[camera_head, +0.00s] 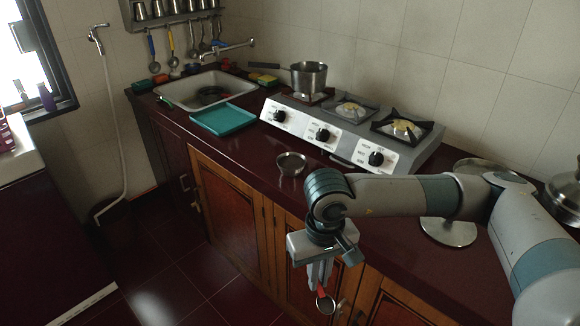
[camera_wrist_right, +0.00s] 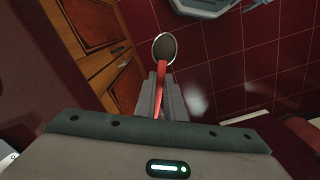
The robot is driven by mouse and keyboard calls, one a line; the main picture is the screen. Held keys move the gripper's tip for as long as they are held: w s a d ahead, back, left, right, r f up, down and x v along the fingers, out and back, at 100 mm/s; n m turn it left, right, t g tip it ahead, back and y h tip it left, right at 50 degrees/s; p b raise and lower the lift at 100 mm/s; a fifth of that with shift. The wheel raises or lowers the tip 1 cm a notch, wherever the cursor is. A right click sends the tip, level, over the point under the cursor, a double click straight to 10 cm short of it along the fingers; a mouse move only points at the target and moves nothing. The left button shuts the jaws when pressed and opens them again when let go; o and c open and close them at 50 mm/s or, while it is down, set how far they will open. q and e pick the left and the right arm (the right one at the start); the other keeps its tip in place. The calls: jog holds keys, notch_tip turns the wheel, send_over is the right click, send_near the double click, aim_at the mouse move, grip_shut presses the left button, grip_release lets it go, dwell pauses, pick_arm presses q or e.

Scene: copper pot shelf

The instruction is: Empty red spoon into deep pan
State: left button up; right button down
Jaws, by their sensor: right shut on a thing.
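My right gripper (camera_head: 319,275) hangs in front of the counter's front edge, over the floor, and is shut on the handle of the red spoon (camera_head: 326,304). In the right wrist view, the red handle (camera_wrist_right: 161,92) lies between the fingers of the right gripper (camera_wrist_right: 159,84). The spoon's round bowl sticks out past the fingertips. I cannot tell what is in the bowl. A deep metal pan (camera_head: 309,77) stands upright on the left burner of the stove, far from the spoon; its inside bottom is hidden. My left gripper is not in view.
The white stove (camera_head: 337,130) has two bare burners. A small metal bowl (camera_head: 291,164) stands on the dark red counter, near the front edge. A teal tray (camera_head: 223,119) lies by the sink (camera_head: 165,93). Wooden cabinet doors (camera_head: 228,213) are close behind the spoon.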

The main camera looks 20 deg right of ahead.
jog(key=s+f, duration=0.3)
jog(key=f, duration=0.6)
jog(key=shift+s+f, duration=0.2)
jog(key=shift+f, duration=0.2)
jog(key=shift+d, duration=0.1)
